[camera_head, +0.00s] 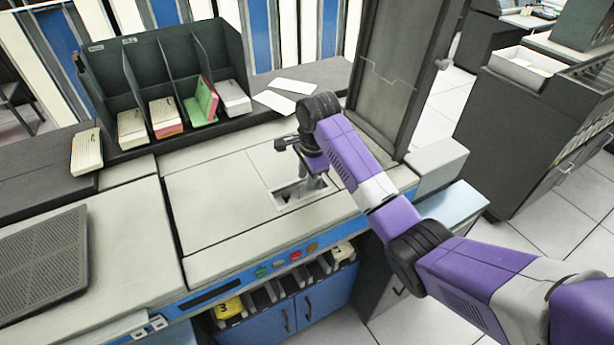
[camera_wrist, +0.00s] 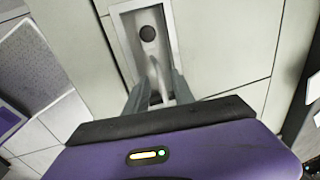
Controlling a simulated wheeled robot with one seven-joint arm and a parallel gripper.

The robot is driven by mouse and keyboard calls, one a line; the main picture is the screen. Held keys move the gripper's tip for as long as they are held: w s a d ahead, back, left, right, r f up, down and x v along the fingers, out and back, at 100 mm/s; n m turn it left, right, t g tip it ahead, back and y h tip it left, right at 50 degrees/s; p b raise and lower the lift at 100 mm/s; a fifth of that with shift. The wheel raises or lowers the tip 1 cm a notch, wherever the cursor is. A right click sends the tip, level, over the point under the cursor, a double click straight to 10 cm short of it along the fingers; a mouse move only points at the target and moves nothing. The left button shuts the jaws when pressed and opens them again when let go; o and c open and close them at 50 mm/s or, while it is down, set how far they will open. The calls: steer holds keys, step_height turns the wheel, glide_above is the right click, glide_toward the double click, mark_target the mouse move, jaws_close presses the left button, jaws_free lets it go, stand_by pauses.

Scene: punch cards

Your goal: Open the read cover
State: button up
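The machine's pale top has a flat cover panel (camera_head: 222,200); which panel is the read cover is not marked. A rectangular recess (camera_head: 284,198) is set in the top at its right part. In the wrist view, a pale metal handle (camera_wrist: 155,75) with a dark round spot lies in the recess. My gripper (camera_head: 300,188) points down into the recess. In the wrist view, its two grey fingers (camera_wrist: 160,78) stand apart, one on each side of the handle's near end. Whether they touch it is unclear. The panels look flat and closed.
A dark rack (camera_head: 170,70) with card stacks stands at the back left. Loose white cards (camera_head: 275,102) lie beside it. A tall dark panel (camera_head: 395,75) rises behind my arm to the right. Coloured buttons (camera_head: 290,257) line the front edge. A perforated plate (camera_head: 45,260) is at left.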

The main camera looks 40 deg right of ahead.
jaws_close()
stand_by(1.4)
